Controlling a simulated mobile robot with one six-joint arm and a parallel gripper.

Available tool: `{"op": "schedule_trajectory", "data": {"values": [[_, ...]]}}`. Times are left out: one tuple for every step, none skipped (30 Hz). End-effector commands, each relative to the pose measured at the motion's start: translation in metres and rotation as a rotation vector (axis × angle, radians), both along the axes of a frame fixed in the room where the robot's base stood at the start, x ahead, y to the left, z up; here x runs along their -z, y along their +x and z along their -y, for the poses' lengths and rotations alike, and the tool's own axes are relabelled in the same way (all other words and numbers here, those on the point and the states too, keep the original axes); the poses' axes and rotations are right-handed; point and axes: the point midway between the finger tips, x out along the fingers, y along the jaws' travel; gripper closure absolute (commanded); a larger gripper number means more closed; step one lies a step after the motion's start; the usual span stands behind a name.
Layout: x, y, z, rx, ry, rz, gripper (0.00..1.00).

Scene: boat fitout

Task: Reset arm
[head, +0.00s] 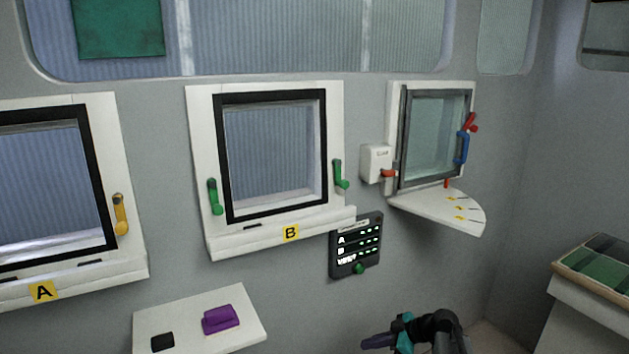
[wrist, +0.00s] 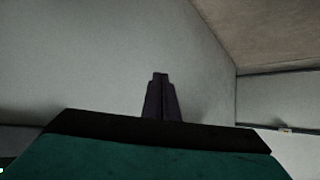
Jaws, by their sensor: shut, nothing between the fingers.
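My gripper (head: 378,341) is low at the bottom edge of the head view, right of centre, with its dark fingers pointing left. In the wrist view my gripper (wrist: 160,78) has its two dark fingers together, with nothing between them. It is apart from the wall and the fittings. The lower part of my arm is cut off by the frame.
Window A (head: 52,190) and window B (head: 275,155) have handles beside their frames. A glazed hatch (head: 436,135) stands above a quarter-round shelf (head: 440,212). A black panel (head: 343,262) is below. A purple object (head: 221,318) lies on a white shelf (head: 188,340). A counter (head: 590,315) stands right.

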Motion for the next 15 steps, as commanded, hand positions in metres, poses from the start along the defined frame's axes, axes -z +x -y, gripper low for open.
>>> {"op": "schedule_trajectory", "data": {"values": [[0.014, -0.012, -0.011, -0.007, -0.005, -0.04, 1.0], [0.023, -0.019, -0.016, -0.006, -0.008, -0.065, 1.0], [0.035, -0.027, -0.022, -0.008, -0.014, -0.097, 1.0], [0.043, -0.034, -0.027, -0.009, -0.019, -0.121, 1.0], [0.051, -0.041, -0.031, -0.01, -0.024, -0.145, 1.0], [0.063, -0.051, -0.037, -0.01, -0.031, -0.179, 1.0], [0.07, -0.058, -0.041, -0.011, -0.037, -0.202, 1.0], [0.079, -0.066, -0.045, -0.009, -0.043, -0.228, 1.0], [0.089, -0.076, -0.051, -0.01, -0.051, -0.26, 1.0], [0.097, -0.084, -0.054, -0.009, -0.059, -0.286, 1.0], [0.104, -0.092, -0.058, -0.008, -0.065, -0.31, 1.0], [0.114, -0.103, -0.062, -0.007, -0.077, -0.343, 1.0], [0.122, -0.112, -0.066, -0.004, -0.085, -0.368, 1.0], [0.129, -0.12, -0.069, -0.004, -0.094, -0.393, 1.0], [0.138, -0.132, -0.072, 0.001, -0.107, -0.427, 1.0]]}}
